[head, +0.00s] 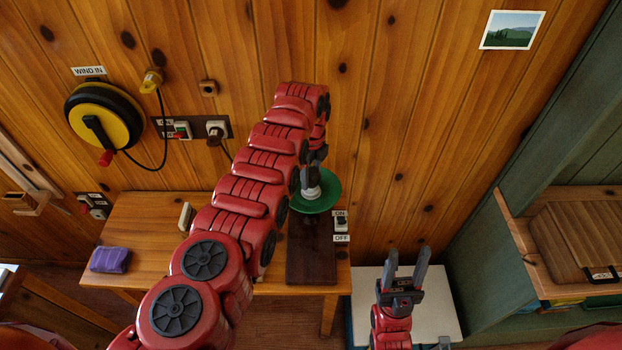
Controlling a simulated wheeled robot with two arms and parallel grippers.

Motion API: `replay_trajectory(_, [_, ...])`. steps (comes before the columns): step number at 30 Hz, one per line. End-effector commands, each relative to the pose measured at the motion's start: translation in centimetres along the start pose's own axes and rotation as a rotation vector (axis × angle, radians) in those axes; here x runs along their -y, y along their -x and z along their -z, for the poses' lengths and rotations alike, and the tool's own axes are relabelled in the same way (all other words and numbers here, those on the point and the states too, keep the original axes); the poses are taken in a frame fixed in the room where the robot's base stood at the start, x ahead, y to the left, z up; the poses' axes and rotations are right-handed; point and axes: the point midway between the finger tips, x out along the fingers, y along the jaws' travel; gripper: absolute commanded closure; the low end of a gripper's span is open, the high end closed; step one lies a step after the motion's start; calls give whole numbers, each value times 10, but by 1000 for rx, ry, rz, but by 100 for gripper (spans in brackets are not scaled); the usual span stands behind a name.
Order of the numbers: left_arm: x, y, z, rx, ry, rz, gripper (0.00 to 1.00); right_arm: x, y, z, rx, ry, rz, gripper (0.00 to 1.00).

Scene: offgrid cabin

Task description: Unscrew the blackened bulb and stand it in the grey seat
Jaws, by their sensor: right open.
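A green lamp shade (325,203) shows at the back edge of the wooden table, above a dark board. A small pale piece (311,190), perhaps the bulb or its holder, shows in the middle of the shade; I see no blackening on it. My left arm reaches up across the view, and my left gripper (312,176) points down at this pale piece. The gripper is small and partly hidden by my arm, so I cannot tell whether its fingers grip. My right gripper (406,268) is open and empty, pointing up over a white surface. I cannot make out a grey seat.
The white surface (440,305) lies at right. A yellow-black cable reel (103,115) and sockets are on the wall. A green shelf unit stands right.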

Motion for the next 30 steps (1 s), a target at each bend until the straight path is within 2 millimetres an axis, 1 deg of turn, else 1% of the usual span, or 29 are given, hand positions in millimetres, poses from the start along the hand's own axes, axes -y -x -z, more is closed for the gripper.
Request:
replay_trajectory(4, [0, 0, 0, 0, 4, 0, 44, 0, 0, 0, 0, 0, 0, 50])
replay_trajectory(6, [0, 0, 0, 0, 41, 0, 45, 0, 1, 0, 0, 0, 0, 50])
replay_trajectory(8, [0, -1, 0, 0, 117, 0, 45, 0, 2, 0, 0, 0, 0, 50])
replay_trajectory(12, [0, -2, 0, 0, 327, -2, 44, 0, 8, -1, 0, 0, 0, 50])
replay_trajectory(15, [0, -2, 0, 0, 429, 0, 45, 0, 11, -2, 0, 0, 0, 50])
replay_trajectory(18, [0, -1, 0, 0, 492, 1, 45, 1, 13, -2, 0, 0, 0, 50])
replay_trajectory(21, [0, 0, 0, 0, 522, 1, 45, 1, 13, -2, 0, 0, 0, 50])
replay_trajectory(30, [0, 0, 0, 0, 533, 0, 45, 1, 14, -2, 0, 0, 0, 50])
